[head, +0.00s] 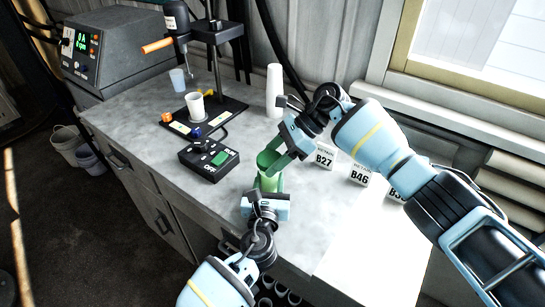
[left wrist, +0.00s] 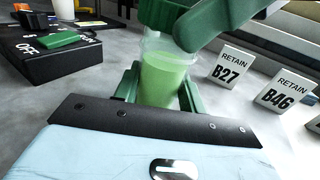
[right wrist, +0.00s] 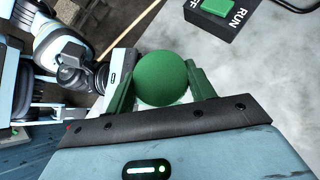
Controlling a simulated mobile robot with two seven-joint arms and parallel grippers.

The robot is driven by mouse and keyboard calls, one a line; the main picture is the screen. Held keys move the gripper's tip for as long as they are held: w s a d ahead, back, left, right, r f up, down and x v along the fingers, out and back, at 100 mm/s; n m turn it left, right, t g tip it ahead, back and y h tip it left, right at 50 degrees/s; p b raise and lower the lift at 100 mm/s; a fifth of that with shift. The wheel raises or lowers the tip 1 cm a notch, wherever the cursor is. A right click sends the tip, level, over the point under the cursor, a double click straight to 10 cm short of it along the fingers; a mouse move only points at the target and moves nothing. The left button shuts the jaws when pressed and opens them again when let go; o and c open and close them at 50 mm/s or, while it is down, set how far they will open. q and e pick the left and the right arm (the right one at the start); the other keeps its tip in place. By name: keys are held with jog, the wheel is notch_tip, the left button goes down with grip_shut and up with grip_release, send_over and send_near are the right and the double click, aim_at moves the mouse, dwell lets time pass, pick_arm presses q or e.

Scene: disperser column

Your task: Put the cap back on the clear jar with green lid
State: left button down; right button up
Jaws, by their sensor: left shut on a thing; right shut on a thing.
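The clear jar (head: 268,183) with light green contents stands upright at the front of the bench; it also shows in the left wrist view (left wrist: 163,82). My left gripper (left wrist: 160,90) is shut on the jar's sides, one finger on each side. My right gripper (head: 275,153) is shut on the green lid (right wrist: 162,78), seen as a round green top in the right wrist view. The lid is over the jar's mouth. The right fingers hide part of the rim, so I cannot tell whether the lid touches it.
A black switch box (head: 208,159) with a green button is left of the jar. Behind it are a stand (head: 215,105) with a white cup (head: 195,105) and a white cylinder (head: 274,90). Label cards B27 (head: 324,157) and B46 (head: 359,175) stand right of the jar.

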jog(key=shift+f, duration=0.5)
